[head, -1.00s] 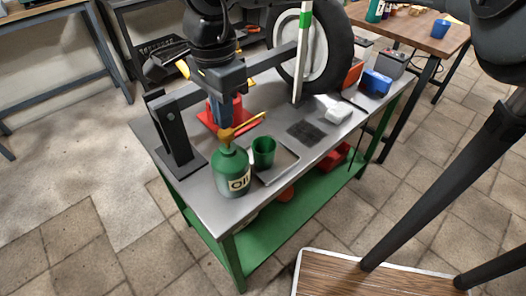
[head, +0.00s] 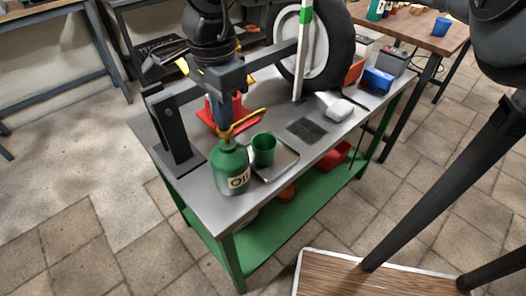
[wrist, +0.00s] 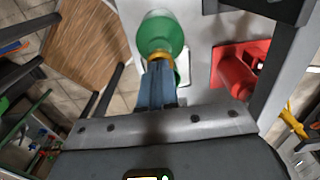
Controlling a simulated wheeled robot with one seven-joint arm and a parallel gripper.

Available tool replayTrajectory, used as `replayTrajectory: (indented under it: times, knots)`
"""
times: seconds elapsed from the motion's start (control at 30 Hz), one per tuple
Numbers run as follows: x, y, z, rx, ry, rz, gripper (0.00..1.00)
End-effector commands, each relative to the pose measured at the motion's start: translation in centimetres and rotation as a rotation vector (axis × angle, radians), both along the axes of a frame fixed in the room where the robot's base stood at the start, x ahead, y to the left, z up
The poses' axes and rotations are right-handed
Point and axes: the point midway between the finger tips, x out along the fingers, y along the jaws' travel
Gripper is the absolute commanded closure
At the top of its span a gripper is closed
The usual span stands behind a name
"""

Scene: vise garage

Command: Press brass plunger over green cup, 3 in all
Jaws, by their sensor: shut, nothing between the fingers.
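A green oil bottle (head: 230,172) with a pale "OIL" label stands upright on the bench. Its brass plunger and spout (head: 247,124) point right, over the green cup (head: 264,150). The cup stands on a shallow metal tray (head: 284,163) beside the bottle. My gripper (head: 222,122) is shut, pointing down, with its fingertips at the brass plunger top. I cannot tell for sure whether they touch. In the wrist view, my closed fingers (wrist: 158,68) overlap the brass collar (wrist: 160,55) of the green bottle (wrist: 161,32). The cup is mostly hidden there. Liquid in the cup cannot be made out.
A dark upright post (head: 173,128) stands left of the bottle. A red stand (head: 238,112) is behind it, with a wheel (head: 318,45) farther back. A white-and-green pole (head: 304,50) rises near the wheel. The bench front right has a dark mat (head: 306,130).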

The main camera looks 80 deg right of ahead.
Motion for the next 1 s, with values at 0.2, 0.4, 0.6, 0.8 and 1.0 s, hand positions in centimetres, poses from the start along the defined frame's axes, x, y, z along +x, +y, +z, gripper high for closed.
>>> replayTrajectory:
  times: [0.2,0.4,0.6,0.8,1.0]
  knots:
    - [0.0,0.0,-0.7,-0.001,-0.001,0.0,1.0]
    - [0.0,0.0,-1.1,0.0,0.0,0.0,1.0]
    - [0.0,0.0,-1.6,0.001,0.001,0.0,1.0]
    - [0.0,0.0,-1.8,0.0,0.002,0.0,1.0]
    - [0.0,0.0,-1.7,0.0,0.002,0.0,1.0]
